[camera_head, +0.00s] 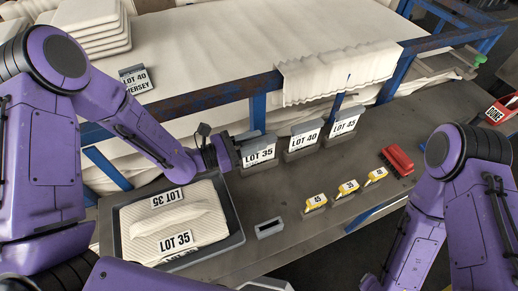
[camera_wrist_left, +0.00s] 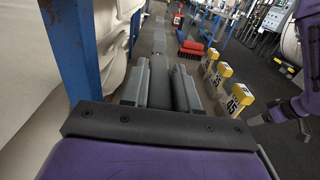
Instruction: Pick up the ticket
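Several small tickets could be meant. Three yellow-and-white tickets (camera_head: 315,201) (camera_head: 348,186) (camera_head: 376,174) stand in small grey holders at the right of the table. They also show in the left wrist view, the nearest one (camera_wrist_left: 238,100) reading 45. Grey blocks labelled LOT 35 (camera_head: 259,154), LOT 40 (camera_head: 304,140) and LOT 45 (camera_head: 344,124) stand in a row behind. My left gripper (camera_head: 228,152) is at the left end of LOT 35. In the left wrist view its grey fingers (camera_wrist_left: 161,85) point along the row; whether they grip a block is unclear.
A grey tray (camera_head: 237,239) holds folded cream fabric labelled LOT 35 (camera_head: 177,241). A small slotted grey holder (camera_head: 270,228) stands empty nearby. A red brush (camera_head: 397,160) lies at right. A blue frame rail (camera_head: 200,104) runs behind the blocks. The table between the blocks and holders is clear.

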